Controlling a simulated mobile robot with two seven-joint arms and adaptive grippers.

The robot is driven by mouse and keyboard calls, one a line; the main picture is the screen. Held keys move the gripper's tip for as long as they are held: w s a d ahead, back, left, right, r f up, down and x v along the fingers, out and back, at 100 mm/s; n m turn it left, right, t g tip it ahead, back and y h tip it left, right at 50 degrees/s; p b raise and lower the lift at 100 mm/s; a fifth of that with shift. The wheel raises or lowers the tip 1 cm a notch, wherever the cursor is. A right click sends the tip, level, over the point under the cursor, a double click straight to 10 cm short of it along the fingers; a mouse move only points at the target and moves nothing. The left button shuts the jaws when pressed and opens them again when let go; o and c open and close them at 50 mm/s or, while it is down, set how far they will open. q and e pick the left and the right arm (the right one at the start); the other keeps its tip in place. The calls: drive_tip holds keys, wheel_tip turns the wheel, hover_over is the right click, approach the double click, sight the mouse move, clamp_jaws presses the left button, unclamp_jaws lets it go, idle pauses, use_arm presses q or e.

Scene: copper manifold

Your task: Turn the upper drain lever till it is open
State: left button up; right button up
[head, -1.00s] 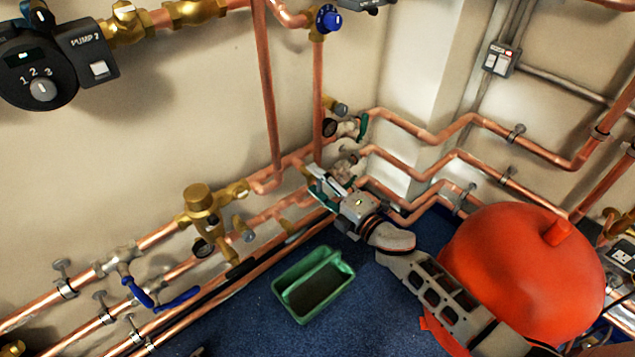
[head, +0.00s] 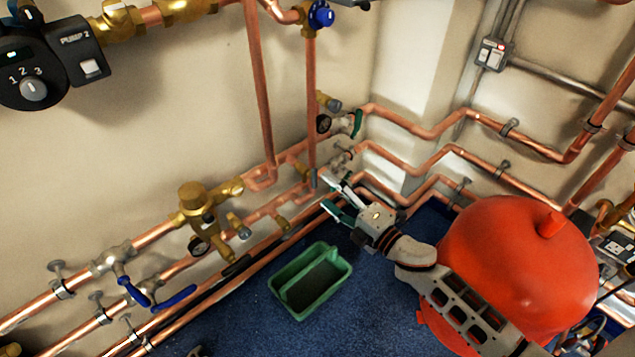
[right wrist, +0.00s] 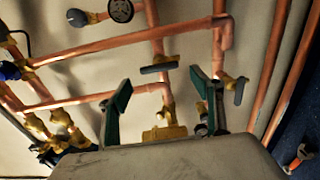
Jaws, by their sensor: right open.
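My right gripper (head: 335,201) is open and empty, close to the copper pipes in the corner. Its two green-tipped fingers also show apart in the right wrist view (right wrist: 160,103). That view shows a dark lever (right wrist: 160,65) on a brass fitting, beyond and between the fingers, set crosswise. A second dark lever (right wrist: 239,91) is to the right of the right finger. Neither lever appears to be touched. I cannot tell which one is the upper drain lever. My left gripper is not clearly visible.
A green tray (head: 312,281) lies on the blue floor. A large red vessel (head: 520,265) is close beside my right arm. Valves with blue levers (head: 172,298) are at lower left. Copper pipes line both walls. The floor around the tray is clear.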

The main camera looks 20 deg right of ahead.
drive_tip(key=v, duration=0.5)
drive_tip(key=shift+s+d, duration=0.1)
drive_tip(key=shift+s, duration=0.2)
